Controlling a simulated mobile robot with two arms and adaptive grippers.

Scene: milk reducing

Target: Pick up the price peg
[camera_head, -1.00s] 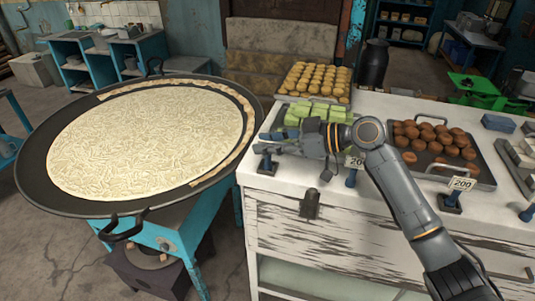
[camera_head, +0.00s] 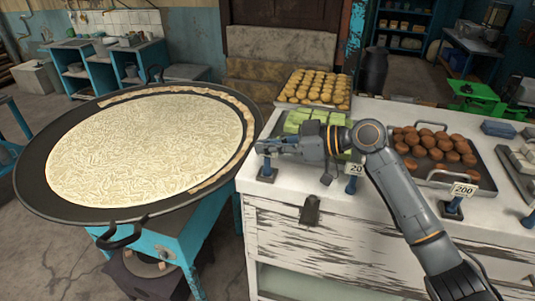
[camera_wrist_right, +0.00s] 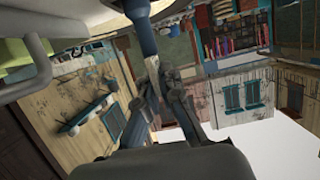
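A blue price peg (camera_head: 267,168) stands at the left front corner of the white counter, its upper part hidden by my right gripper. My right gripper (camera_head: 272,146) reaches left across the counter, with its fingertips at the top of this peg. In the right wrist view, a blue post (camera_wrist_right: 144,38) runs down to the dark fingers (camera_wrist_right: 165,90). I cannot tell whether the fingers have closed on it. Other price pegs stand along the front edge: one reading 20 (camera_head: 354,170), partly hidden by my arm, and one reading 200 (camera_head: 460,190). My left gripper is not in view.
Trays of green blocks (camera_head: 298,118), yellow sweets (camera_head: 318,80) and brown balls (camera_head: 435,142) crowd the white counter (camera_head: 300,190). A large round pan of milk (camera_head: 150,145) stands close to its left. Another blue peg (camera_head: 529,218) is at the right edge.

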